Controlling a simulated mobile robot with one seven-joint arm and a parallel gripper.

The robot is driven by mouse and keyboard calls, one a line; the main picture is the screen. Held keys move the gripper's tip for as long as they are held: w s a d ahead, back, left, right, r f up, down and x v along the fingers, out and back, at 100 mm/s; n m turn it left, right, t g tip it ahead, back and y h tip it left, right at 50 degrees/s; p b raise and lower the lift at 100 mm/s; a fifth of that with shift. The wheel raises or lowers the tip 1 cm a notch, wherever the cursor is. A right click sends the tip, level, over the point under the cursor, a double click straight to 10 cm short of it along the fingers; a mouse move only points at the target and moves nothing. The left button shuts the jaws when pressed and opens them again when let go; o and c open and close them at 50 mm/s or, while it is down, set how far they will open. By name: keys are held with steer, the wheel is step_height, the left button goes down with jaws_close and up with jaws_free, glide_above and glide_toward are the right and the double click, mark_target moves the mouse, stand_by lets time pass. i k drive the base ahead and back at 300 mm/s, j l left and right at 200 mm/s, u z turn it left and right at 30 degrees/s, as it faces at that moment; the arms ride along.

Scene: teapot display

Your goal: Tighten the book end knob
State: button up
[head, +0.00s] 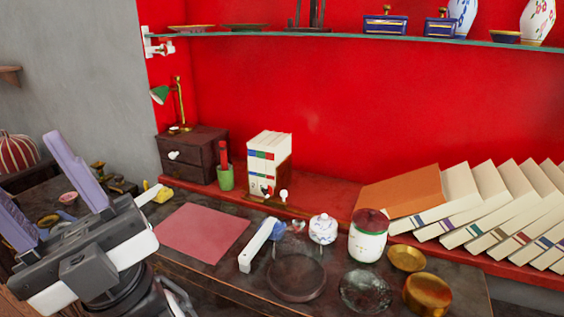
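A brown book end (285,177) stands against the right side of a few upright white books (263,174) on the red ledge by the wall. A small white knob (284,195) shows at the foot of the book end, on its right. A second small pale knob (265,189) shows just left of it, in front of the books. Whether either knob is loose cannot be seen. My gripper (36,172) is at the far left, its two purple fingers wide apart with nothing visible between them. It is well away from the book end, to its left and nearer the camera.
A green cup (225,179) and a dark drawer box (193,153) stand left of the books. In front lie a pink mat (203,232), a white-handled brush (258,243), a lidded jar (368,235) and several dishes. Leaning books (470,214) fill the right. A glass shelf (330,35) hangs above.

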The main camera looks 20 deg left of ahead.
mark_target(266, 192)
steer(key=u, duration=0.7)
steer(key=i+j+z, duration=0.15)
steer(key=j, duration=0.2)
steer(key=i+j+z, duration=0.1)
steer(key=i+j, duration=0.2)
steer(key=j, duration=0.1)
